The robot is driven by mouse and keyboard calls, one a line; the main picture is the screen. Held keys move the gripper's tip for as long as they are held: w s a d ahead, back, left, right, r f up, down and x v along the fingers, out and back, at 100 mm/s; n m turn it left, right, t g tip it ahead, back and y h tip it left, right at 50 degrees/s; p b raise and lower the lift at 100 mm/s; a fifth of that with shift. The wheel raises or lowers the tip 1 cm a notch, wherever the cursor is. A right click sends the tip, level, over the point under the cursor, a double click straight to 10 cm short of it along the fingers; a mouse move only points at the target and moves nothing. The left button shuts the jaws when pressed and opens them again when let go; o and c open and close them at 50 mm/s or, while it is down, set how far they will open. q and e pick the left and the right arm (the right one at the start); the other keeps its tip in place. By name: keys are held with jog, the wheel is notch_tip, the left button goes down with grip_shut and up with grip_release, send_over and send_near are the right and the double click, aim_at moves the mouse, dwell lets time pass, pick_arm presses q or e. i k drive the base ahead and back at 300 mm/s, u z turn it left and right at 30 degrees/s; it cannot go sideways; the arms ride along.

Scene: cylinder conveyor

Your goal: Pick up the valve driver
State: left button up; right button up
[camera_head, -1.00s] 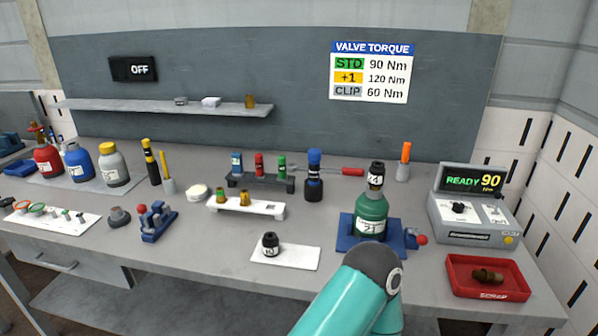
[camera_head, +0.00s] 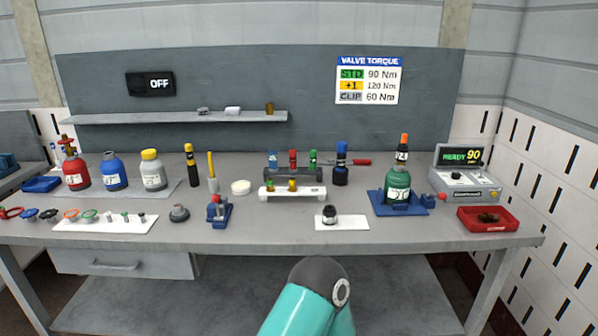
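No tool is labelled as the valve driver. A black tool with a blue top (camera_head: 340,164) stands upright on the bench, right of the socket rack; it may be the driver. A black tool with a yellow top (camera_head: 192,166) stands upright at the left. A green cylinder (camera_head: 398,187) with a black valve top sits in a blue base (camera_head: 420,204) at the right. A small black fitting (camera_head: 330,214) stands on a white card (camera_head: 355,222) at the front. Neither gripper is in view; only a teal link of my arm shows at bottom centre.
A dark rack (camera_head: 316,175) and white rack (camera_head: 307,194) hold small coloured parts. A controller (camera_head: 467,184) reads READY 90; a red tray (camera_head: 510,224) is in front. Red, blue and grey cylinders (camera_head: 153,174) stand at left.

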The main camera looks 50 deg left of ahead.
aim_at(341, 148)
jog(key=k, duration=0.75)
jog(key=u, duration=0.6)
jog(key=i, duration=0.8)
jog(key=u, duration=0.1)
